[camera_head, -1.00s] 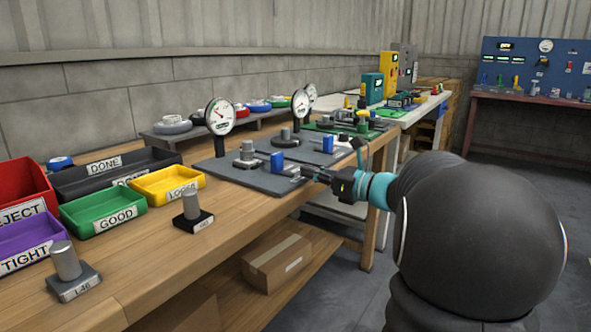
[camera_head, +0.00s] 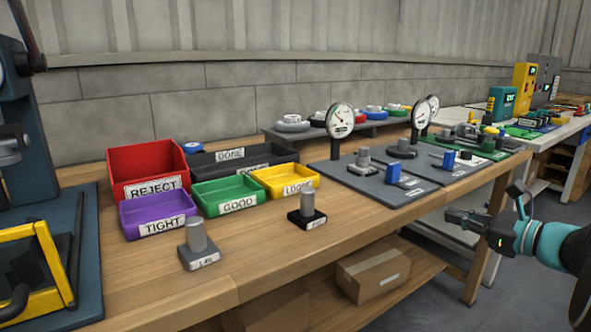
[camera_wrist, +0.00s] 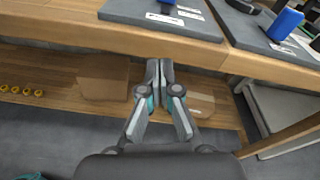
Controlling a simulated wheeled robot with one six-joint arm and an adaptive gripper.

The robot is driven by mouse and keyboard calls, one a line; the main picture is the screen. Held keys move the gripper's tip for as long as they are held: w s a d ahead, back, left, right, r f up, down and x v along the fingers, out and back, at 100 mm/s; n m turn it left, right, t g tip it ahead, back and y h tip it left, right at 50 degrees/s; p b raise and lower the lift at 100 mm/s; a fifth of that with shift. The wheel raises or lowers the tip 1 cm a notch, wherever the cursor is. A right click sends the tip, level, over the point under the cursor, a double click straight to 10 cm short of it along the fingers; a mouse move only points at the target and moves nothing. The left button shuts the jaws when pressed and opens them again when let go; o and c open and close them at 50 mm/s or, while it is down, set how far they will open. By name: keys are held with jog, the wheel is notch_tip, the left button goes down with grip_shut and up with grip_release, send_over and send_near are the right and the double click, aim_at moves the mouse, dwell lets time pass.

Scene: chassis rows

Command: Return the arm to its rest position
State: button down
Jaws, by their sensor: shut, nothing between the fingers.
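My gripper (camera_head: 452,214) is at the right of the head view, at the end of my arm with its teal band. It is off the bench's front edge, pointing left toward the bench, with nothing in it. In the wrist view my gripper (camera_wrist: 160,66) has its two fingers together and empty. The bench edge and a lower shelf show beyond the fingertips. Most of my arm is cut off by the right side of the head view.
The wooden bench (camera_head: 262,252) holds red, purple, green and yellow bins, gauge plates and two labelled metal cylinders on bases. A cardboard box (camera_head: 372,274) sits on the lower shelf. A blue press-like machine (camera_head: 40,110) stands at left. Grey floor (camera_head: 440,312) is open at lower right.

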jog(key=s+a+f+n+g+h, duration=0.2)
jog(key=s+a+f+n+g, duration=0.25)
jog(key=s+f+n, duration=0.2)
jog(key=s+a+f+n+g+h, duration=0.2)
jog(key=s+a+f+n+g, duration=0.2)
jog(key=s+f+n+g, duration=0.25)
jog(key=s+a+n+t+h, duration=0.2)
jog(key=s+a+n+h, duration=0.2)
jog(key=s+a+n, duration=0.6)
jog(key=a+r+n, duration=0.1)
jog(key=n, duration=0.2)
jog(key=shift+a+n+t+h, duration=0.15)
jog(key=shift+n+t+h, duration=0.15)
jog(key=shift+n, duration=0.1)
dwell(1.2)
